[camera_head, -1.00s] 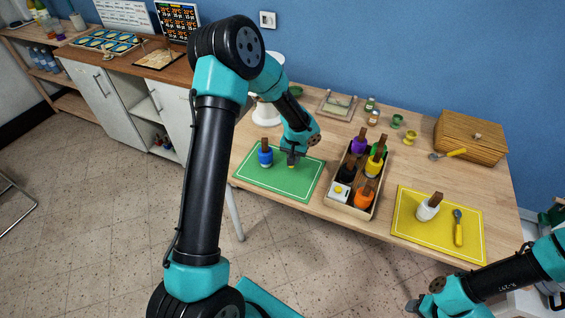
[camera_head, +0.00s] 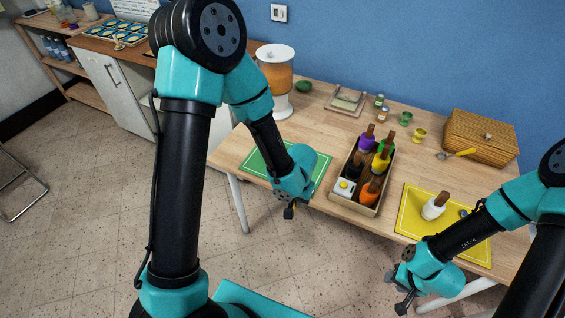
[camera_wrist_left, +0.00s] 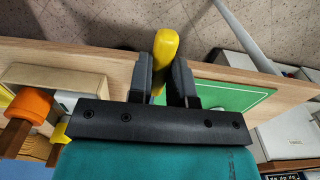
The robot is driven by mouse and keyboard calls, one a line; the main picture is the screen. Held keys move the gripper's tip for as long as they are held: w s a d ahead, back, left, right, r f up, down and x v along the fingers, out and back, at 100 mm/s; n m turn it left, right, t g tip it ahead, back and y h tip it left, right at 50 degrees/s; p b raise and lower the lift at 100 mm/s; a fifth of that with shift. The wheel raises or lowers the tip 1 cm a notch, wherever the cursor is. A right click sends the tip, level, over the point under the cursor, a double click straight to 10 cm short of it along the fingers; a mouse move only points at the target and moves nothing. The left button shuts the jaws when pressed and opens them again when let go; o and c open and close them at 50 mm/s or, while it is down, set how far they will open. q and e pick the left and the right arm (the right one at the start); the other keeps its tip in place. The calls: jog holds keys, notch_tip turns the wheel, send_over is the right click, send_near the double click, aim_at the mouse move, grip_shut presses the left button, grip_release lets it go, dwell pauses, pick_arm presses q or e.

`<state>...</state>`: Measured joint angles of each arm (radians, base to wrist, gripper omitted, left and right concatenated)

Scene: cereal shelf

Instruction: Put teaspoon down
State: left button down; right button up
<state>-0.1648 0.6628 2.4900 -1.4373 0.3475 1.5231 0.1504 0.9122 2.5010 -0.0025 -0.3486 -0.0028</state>
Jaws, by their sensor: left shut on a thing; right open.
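My left gripper (camera_head: 290,212) is shut on the yellow handle of the teaspoon (camera_wrist_left: 165,50) and holds it by the table's front edge, beside the green mat (camera_head: 257,163). In the left wrist view the handle stands between the two fingers (camera_wrist_left: 161,80), its rounded end pointing up the picture over the floor. My right gripper (camera_head: 405,303) is open and empty, in front of the table and below the yellow mat (camera_head: 415,200). Another spoon's dark bowl (camera_head: 463,212) shows on the yellow mat, its handle hidden by my right arm.
A box of bottles (camera_head: 350,199) stands between the mats. A white bottle (camera_head: 434,207) stands on the yellow mat. A yellow-handled spoon (camera_head: 460,153) lies by a wooden box (camera_head: 478,138). A drink dispenser (camera_head: 277,75) and small cups (camera_head: 419,135) stand farther back.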

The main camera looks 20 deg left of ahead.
pick_arm(q)
jog(key=w+a, duration=0.1)
jog(key=w, duration=0.3)
jog(key=w+a+f, duration=0.1)
jog(key=w+a, duration=0.1)
jog(key=w, duration=0.3)
jog(key=w+a, duration=0.1)
jog(key=w, duration=0.4)
jog(key=shift+w+a+f, duration=0.2)
jog(key=shift+w+a, duration=0.05)
jog(key=shift+a, duration=0.1)
jog(key=shift+w, duration=0.2)
jog(key=shift+w+a+f, duration=0.15)
jog(key=shift+w+f, duration=0.05)
jog(key=shift+w, duration=0.05)
jog(key=shift+f, duration=1.6)
jog(key=shift+f, duration=0.15)
jog(key=c, duration=1)
grip_release()
jog(key=shift+c, duration=0.2)
